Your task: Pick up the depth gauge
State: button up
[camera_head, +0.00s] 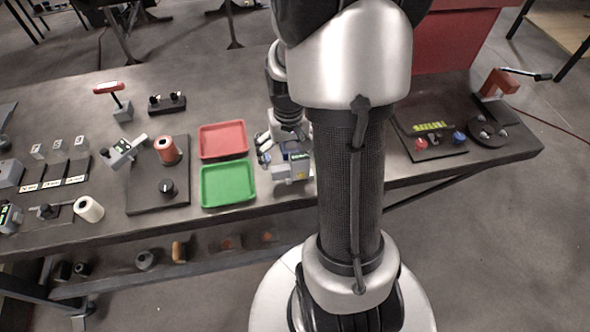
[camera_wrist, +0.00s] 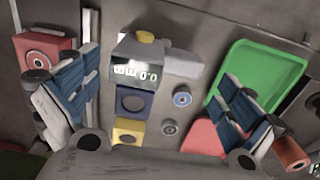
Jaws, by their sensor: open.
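A grey device with a digital readout in millimetres and a yellow button, which looks like the depth gauge (camera_wrist: 137,71), lies near the middle of the wrist view. In the head view its grey body (camera_head: 291,173) shows just right of the green tray, partly covered by my gripper. My gripper (camera_head: 282,152) is low over the table there. In the wrist view my gripper (camera_wrist: 155,88) is open, with one blue-padded finger on each side of the gauge and visible gaps between. The exact height of the fingertips above the table cannot be told.
The green tray (camera_head: 228,203) and red tray (camera_head: 222,157) stand close left of my gripper. A red block (camera_wrist: 44,58) is beyond the left finger. Several tools occupy the table's left side.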

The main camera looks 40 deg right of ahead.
aim_at(290, 166)
jog(key=f+b, duration=0.1)
jog(key=f, duration=0.1)
jog(key=f+b, duration=0.1)
jog(key=f, duration=0.1)
jog(key=shift+s+a+f, duration=0.2)
jog(key=shift+f, duration=0.55)
jog(key=shift+c, duration=0.2)
jog(key=shift+r, duration=0.1)
jog(key=c, duration=1.2)
